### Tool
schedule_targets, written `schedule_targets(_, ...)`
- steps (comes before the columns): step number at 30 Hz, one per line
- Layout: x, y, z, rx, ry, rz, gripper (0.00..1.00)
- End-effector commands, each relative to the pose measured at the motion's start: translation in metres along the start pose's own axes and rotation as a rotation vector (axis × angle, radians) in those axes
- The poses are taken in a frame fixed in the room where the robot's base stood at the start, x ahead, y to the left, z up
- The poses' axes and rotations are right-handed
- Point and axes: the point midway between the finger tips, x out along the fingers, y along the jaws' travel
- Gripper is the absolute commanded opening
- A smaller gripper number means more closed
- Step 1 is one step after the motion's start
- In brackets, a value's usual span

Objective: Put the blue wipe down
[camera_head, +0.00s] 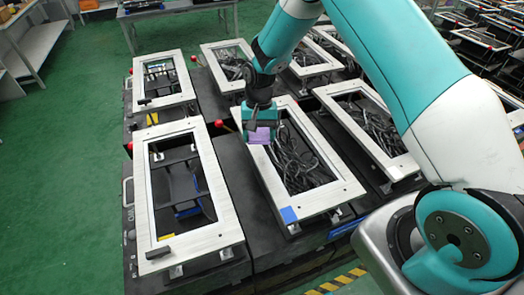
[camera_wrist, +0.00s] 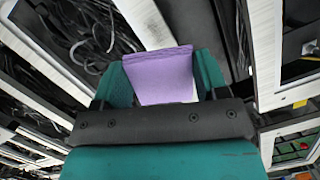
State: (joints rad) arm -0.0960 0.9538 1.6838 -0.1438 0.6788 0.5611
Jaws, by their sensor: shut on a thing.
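My gripper (camera_head: 260,128) is shut on a purple wipe (camera_head: 260,136), above the left rail of the middle fixture frame. In the wrist view the purple wipe (camera_wrist: 160,76) spans between the two teal fingers of my gripper (camera_wrist: 161,80). A small flat blue piece, which looks like the blue wipe (camera_head: 288,215), lies on the near left corner of the same white frame (camera_head: 325,198), apart from my gripper. I cannot tell whether the purple wipe touches the frame.
Several black lever fixtures with white frames stand in rows, with black cables (camera_head: 300,160) inside the middle one. A red knob (camera_head: 219,125) stands just left of my gripper. Another frame (camera_head: 227,215) with black handles lies to the left. Green floor (camera_head: 60,190) is clear at far left.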

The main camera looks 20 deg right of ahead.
Motion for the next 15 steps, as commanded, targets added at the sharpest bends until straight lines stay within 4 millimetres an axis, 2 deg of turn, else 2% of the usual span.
schedule_targets(8,0.004,0.004,0.001,-0.008,-0.001,0.002,0.33)
schedule_targets(11,0.022,0.022,0.007,-0.059,-0.003,0.012,0.33)
schedule_targets(15,0.056,0.063,0.024,-0.194,-0.003,0.041,0.33)
